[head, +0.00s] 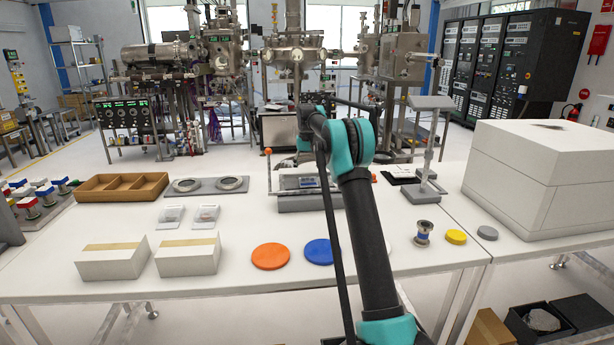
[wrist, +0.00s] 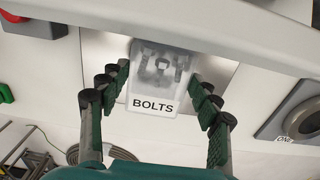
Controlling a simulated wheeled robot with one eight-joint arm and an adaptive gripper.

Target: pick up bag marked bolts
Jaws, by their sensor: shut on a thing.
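The clear bag marked BOLTS (wrist: 153,82) shows in the wrist view, with grey bolt shapes inside and a white label at its lower end. In the head view my arm hides the gripper.
A pale bar (wrist: 200,35) crosses the wrist view just beyond the bag. The head view shows a bench device (head: 300,203), two other small bags (head: 171,214) (head: 206,214), a brown tray (head: 122,196), white boxes (head: 112,263), and orange (head: 270,256) and blue (head: 319,252) discs.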

